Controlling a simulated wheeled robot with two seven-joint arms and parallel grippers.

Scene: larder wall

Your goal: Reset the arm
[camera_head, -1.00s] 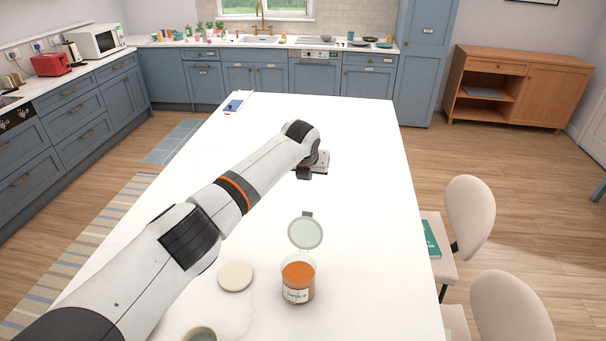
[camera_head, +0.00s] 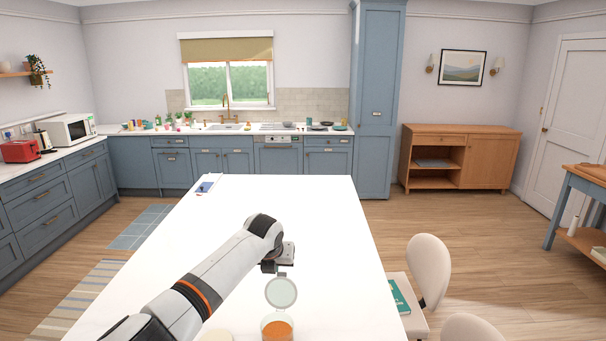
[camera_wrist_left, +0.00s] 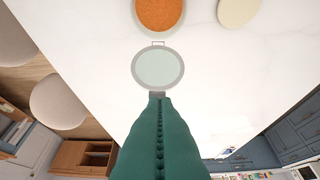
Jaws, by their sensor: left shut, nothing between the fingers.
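My left arm reaches over the white table from the lower left in the head view. Its gripper (camera_head: 269,267) is just beyond a glass jar with orange contents (camera_head: 277,328). The jar's round hinged lid (camera_head: 281,292) stands open. In the left wrist view, the green fingers (camera_wrist_left: 157,97) are pressed together and empty. Their tips appear close to the lid (camera_wrist_left: 158,68); I cannot tell whether they touch. The jar (camera_wrist_left: 160,14) is at that view's top edge. My right gripper is not in view.
A cream disc (camera_wrist_left: 238,10) lies beside the jar on the white table (camera_head: 325,225). A blue item (camera_head: 207,186) lies at the table's far left end. Chairs (camera_head: 428,268) stand along the right side. The table's far half is mostly clear.

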